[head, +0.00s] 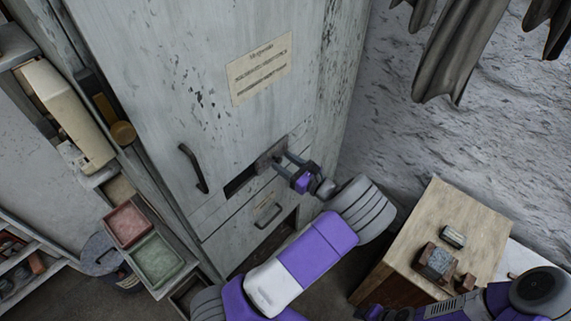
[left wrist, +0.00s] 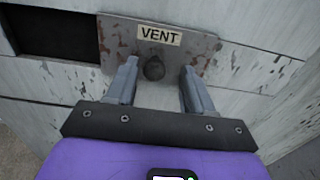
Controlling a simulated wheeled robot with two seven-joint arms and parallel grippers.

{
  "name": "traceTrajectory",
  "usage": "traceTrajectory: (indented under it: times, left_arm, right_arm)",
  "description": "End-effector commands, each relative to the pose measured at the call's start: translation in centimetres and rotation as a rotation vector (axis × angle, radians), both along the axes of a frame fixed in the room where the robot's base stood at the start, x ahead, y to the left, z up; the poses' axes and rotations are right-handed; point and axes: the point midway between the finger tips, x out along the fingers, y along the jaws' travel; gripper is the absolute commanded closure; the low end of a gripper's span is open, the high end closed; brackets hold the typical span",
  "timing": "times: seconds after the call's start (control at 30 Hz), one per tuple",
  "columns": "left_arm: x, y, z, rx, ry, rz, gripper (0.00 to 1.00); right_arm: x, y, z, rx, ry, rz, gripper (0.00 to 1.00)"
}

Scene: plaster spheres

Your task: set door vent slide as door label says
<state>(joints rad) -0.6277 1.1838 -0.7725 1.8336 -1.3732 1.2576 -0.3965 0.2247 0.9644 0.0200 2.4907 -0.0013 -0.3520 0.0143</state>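The pale door (head: 215,115) carries a paper label (head: 260,68) whose text is too small to read. The vent slide is a worn metal plate (head: 270,154) marked VENT in the left wrist view (left wrist: 200,46), with a dark round knob (left wrist: 154,68). It sits at the right of a dark vent opening (head: 240,180), which also shows in the left wrist view (left wrist: 60,33). My left gripper (head: 281,162) is open at the plate, its fingers either side of the knob with gaps. My right gripper (head: 372,312) is low at the bottom edge; its fingers are unclear.
A dark door handle (head: 193,168) is left of the vent. A smaller handle (head: 267,215) sits below. A wooden cabinet (head: 455,215) with small blocks stands at right. Red (head: 127,223) and green (head: 157,259) trays are at left. Grey cloth (head: 460,45) hangs upper right.

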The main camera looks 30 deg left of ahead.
Motion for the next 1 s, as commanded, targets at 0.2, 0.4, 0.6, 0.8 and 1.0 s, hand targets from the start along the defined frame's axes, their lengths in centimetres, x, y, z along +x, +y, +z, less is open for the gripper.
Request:
traceTrajectory:
  times: [0.2, 0.4, 0.6, 0.8, 1.0]
  left_arm:
    - [-0.1, -0.1, -0.1, -0.001, 0.001, 0.002, 0.48]
    - [-0.4, -2.4, -0.1, -0.002, 0.001, -0.002, 0.48]
    - [-0.9, -5.7, -0.1, 0.000, 0.000, -0.002, 0.48]
    - [-1.2, -7.3, -0.1, 0.000, 0.001, 0.001, 0.48]
    - [-1.2, -7.5, 0.0, 0.000, 0.001, 0.002, 0.48]
  right_arm:
    - [0.0, 0.0, 0.0, 0.000, 0.000, 0.000, 0.62]
    - [0.0, 0.0, -0.2, 0.000, 0.000, 0.000, 0.62]
    - [0.0, 0.0, -0.4, 0.000, 0.000, 0.000, 0.62]
    - [0.0, 0.0, -0.4, 0.000, 0.000, 0.000, 0.62]
    - [0.0, 0.0, -0.4, 0.000, 0.000, 0.000, 0.62]
